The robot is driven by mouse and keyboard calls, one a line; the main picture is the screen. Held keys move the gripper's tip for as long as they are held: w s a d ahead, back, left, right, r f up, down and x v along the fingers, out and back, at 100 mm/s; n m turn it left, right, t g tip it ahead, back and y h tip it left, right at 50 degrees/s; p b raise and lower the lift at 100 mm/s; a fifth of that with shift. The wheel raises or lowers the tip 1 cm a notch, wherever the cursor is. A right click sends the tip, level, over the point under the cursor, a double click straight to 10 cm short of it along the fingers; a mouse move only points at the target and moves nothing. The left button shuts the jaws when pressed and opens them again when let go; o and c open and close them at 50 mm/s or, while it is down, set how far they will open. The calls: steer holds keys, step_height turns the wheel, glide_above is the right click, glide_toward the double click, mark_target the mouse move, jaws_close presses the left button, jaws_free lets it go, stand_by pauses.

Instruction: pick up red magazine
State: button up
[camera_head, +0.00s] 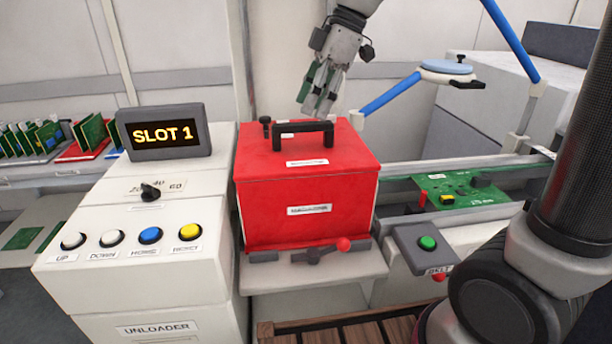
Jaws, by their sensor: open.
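The red magazine (268,205) is a closed red box with a black handle (304,135) on its top and white labels on its top and front. It sits upright on a light grey shelf (345,279) beside the unloader. A clamp lever with a red knob (343,244) is at its front lower edge. My gripper (318,108) points down above and behind the handle, with its fingers apart and nothing visible between them. It appears clear of the handle, but the depth gap is hard to judge.
The unloader panel (105,285) with several buttons and a SLOT 1 display (164,132) stands at left. A conveyor with a green circuit board (462,190) and a green-button box (424,249) are at right. A blue-armed fixture (446,68) rises behind. A wooden pallet (340,332) lies below.

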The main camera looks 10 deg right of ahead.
mark_target(304, 123)
steer(key=shift+x, duration=3.05)
steer(key=shift+f, duration=0.25)
jaws_close()
steer(key=shift+r, duration=0.1)
